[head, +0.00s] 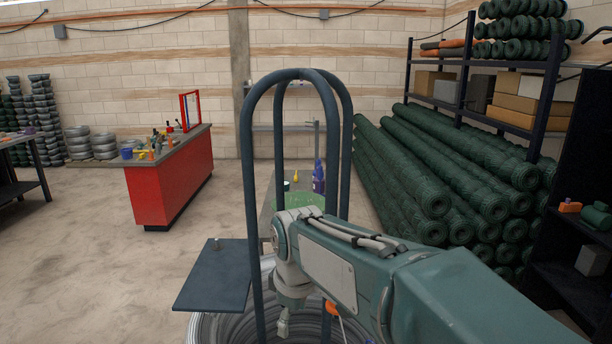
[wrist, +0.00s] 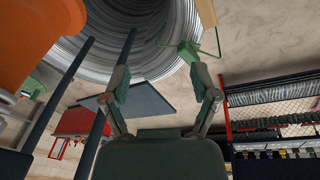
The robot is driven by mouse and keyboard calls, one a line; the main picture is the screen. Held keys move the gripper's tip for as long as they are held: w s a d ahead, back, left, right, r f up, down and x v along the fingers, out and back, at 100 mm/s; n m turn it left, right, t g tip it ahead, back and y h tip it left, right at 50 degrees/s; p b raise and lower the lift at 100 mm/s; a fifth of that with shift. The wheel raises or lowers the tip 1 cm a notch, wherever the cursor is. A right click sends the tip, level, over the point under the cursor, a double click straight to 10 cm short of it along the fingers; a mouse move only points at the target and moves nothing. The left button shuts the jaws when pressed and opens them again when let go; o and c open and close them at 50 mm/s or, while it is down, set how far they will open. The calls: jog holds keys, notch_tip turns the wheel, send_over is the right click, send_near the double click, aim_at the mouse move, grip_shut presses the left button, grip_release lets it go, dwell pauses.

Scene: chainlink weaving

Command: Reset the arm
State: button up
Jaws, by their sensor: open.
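My arm reaches in from the lower right of the head view, its wrist bent down beside a dark tubular frame (head: 246,170). My gripper (wrist: 162,85) shows in the wrist view with its two fingers spread apart. Nothing is seen between the fingers. In the head view the fingers are mostly hidden or too small to read. A large coil of grey wire (head: 215,328) lies below the wrist; it also fills the top of the wrist view (wrist: 150,45). A small green piece (wrist: 188,50) shows near the right fingertip; I cannot tell whether they touch.
A dark flat plate (head: 212,276) juts left of the frame. An orange handle (head: 332,308) is close to my arm. Rolls of green mesh (head: 440,185) and a shelf rack (head: 465,75) stand at right. A red workbench (head: 172,185) stands at left, with open floor before it.

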jog(key=s+d+m+t, duration=0.3)
jog(key=s+d+m, duration=0.9)
jog(key=s+d, duration=0.5)
jog(key=shift+s+d+f+m+t+h, duration=0.3)
jog(key=shift+s+d+m+h, duration=0.1)
jog(key=shift+s, duration=0.15)
